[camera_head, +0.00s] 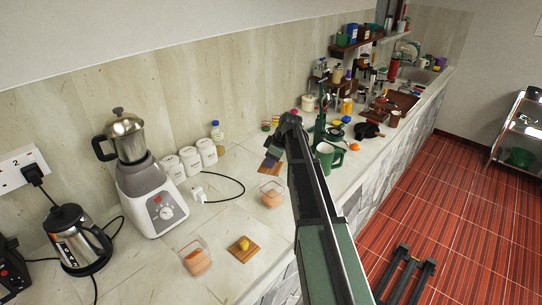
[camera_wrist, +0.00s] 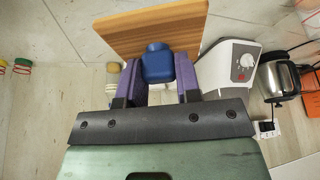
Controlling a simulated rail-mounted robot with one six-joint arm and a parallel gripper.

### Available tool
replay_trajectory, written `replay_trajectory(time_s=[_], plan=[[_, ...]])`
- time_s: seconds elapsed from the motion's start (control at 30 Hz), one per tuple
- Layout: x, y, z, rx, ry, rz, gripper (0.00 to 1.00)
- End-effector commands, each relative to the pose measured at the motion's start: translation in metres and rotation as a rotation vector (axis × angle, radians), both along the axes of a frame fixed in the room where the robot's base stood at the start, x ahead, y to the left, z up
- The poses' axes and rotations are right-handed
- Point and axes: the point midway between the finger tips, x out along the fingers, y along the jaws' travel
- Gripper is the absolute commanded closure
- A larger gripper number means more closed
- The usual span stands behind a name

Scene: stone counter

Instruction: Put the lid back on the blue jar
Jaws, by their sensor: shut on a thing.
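My gripper (camera_wrist: 157,66) has purple fingers, one on each side of a blue thing (camera_wrist: 157,60) with rounded corners. The fingers are shut on it. I cannot tell whether it is the blue jar or its lid, and no separate matching part is clear. A wooden board (camera_wrist: 140,30) lies beyond the blue thing in the wrist view. In the head view my gripper (camera_head: 271,157) is over the same board (camera_head: 268,170), at the far end of my arm. The blue thing cannot be made out there. I cannot tell whether it touches the board.
A green mug (camera_head: 328,157) stands right of my arm. A clear container (camera_head: 271,193) is near the board. White canisters (camera_head: 190,160), a blue-capped bottle (camera_head: 217,138) and a blender (camera_head: 150,200) stand to the left. Small jars (camera_head: 268,124) stand behind my gripper.

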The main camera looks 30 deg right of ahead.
Motion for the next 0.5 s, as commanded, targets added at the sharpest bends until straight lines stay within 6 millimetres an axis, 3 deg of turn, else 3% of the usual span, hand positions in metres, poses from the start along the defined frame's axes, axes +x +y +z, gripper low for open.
replay_trajectory(time_s=[0.27,0.5], plan=[[0.0,0.0,-0.006,-0.004,-0.003,0.022,0.92],[0.0,0.0,-0.033,-0.004,-0.002,0.021,0.92]])
